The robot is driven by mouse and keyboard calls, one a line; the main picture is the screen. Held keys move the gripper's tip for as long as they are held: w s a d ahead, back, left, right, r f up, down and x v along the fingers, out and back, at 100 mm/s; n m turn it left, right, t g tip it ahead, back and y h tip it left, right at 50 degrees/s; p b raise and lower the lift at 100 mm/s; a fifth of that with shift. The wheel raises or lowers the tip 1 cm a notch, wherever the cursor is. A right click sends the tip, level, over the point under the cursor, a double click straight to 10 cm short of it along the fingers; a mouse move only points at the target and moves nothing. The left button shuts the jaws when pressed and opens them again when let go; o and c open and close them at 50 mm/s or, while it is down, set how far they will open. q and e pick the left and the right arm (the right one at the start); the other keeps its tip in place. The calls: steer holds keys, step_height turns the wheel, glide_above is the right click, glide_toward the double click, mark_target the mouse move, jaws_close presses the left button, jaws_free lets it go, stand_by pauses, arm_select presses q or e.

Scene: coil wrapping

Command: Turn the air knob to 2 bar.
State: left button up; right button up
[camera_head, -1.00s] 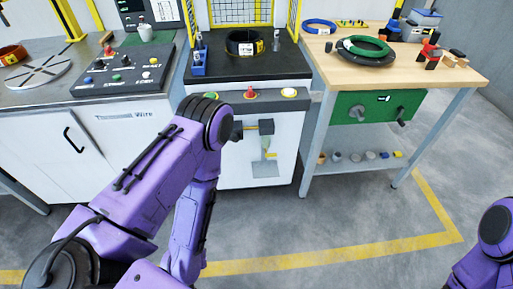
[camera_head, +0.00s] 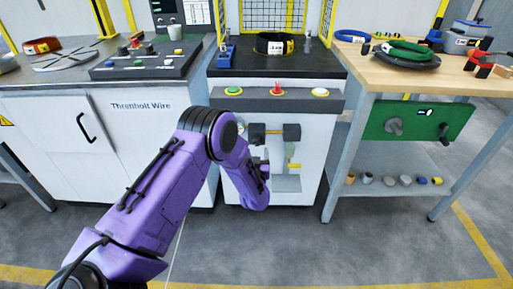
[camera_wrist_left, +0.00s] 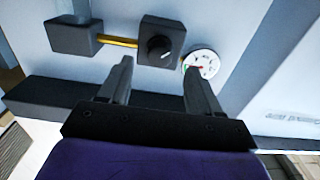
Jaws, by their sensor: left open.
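The air knob (camera_wrist_left: 160,47) is a round black dial with a white mark, on a black block on the machine's white front. In the head view its black block (camera_head: 257,134) shows just right of my left arm's elbow. A round white gauge (camera_wrist_left: 203,65) with a red and green needle area sits beside the block; its reading is too small to tell. My left gripper (camera_wrist_left: 157,66) is open and empty, its fingers spread below the knob in the wrist view, not closed on it. In the head view my arm largely hides the gripper. My right gripper is out of view.
A brass pipe (camera_wrist_left: 117,41) links the knob block to another black block (camera_wrist_left: 75,37). Above, a grey ledge carries several buttons, including a red one (camera_head: 276,88). A wooden table (camera_head: 386,78) with coils stands to the right, a white cabinet (camera_head: 140,135) to the left.

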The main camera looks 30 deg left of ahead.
mark_target(257, 144)
arm_select(q)
steer(key=x, duration=0.5)
steer(key=shift+w+b, duration=0.1)
steer(key=shift+b, duration=0.2)
steer(key=c, duration=1)
